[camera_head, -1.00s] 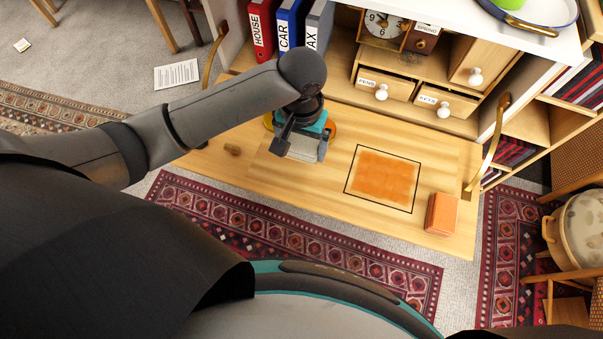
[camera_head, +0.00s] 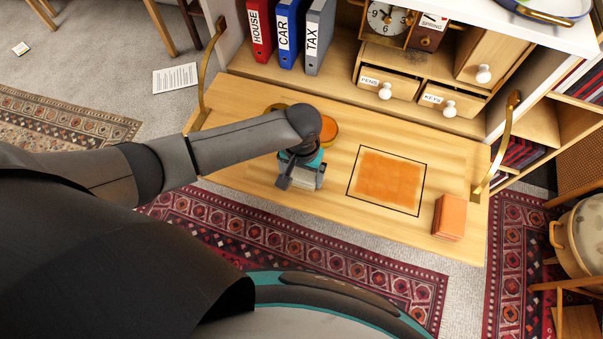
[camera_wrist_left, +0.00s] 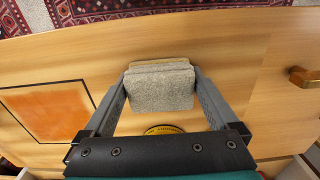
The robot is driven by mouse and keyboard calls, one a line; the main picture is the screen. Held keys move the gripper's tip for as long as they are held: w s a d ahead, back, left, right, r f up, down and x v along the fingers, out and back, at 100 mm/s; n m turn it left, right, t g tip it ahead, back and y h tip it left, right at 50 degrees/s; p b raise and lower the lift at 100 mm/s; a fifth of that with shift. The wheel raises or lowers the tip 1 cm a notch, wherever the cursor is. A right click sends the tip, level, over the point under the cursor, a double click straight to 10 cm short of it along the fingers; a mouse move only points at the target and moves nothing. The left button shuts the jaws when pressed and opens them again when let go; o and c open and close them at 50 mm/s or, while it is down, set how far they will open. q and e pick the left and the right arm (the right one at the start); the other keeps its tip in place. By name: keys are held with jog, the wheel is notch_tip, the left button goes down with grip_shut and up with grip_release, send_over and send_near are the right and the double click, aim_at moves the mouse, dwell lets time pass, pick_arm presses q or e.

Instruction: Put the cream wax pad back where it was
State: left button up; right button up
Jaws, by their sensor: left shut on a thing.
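My left gripper (camera_head: 301,180) is shut on a pale grey-beige, fuzzy block-shaped pad (camera_wrist_left: 160,88). In the head view only a pale part of the pad shows below the gripper, near the front edge of the desk board (camera_head: 250,185). In the wrist view it sits between the two fingers (camera_wrist_left: 161,98). I cannot tell whether it touches the board. A black-outlined square with an orange patch (camera_head: 388,178) lies to its right. An orange block (camera_head: 450,216) stands at the board's right end. My right gripper is not in view.
A round tin with an orange top (camera_head: 328,129) stands behind my gripper, with another tin partly hidden by my arm. Drawers (camera_head: 388,84) and binders (camera_head: 290,35) stand behind. The board between gripper and square is clear.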

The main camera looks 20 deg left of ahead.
aim_at(302, 174)
pick_arm(q)
jog(key=shift+f, duration=0.2)
jog(key=o, duration=0.8)
jog(key=shift+r, duration=0.1)
notch_tip(302, 174, up, 12)
jog(key=p, duration=0.3)
jog(key=shift+r+p, duration=0.15)
jog(key=shift+p, duration=0.15)
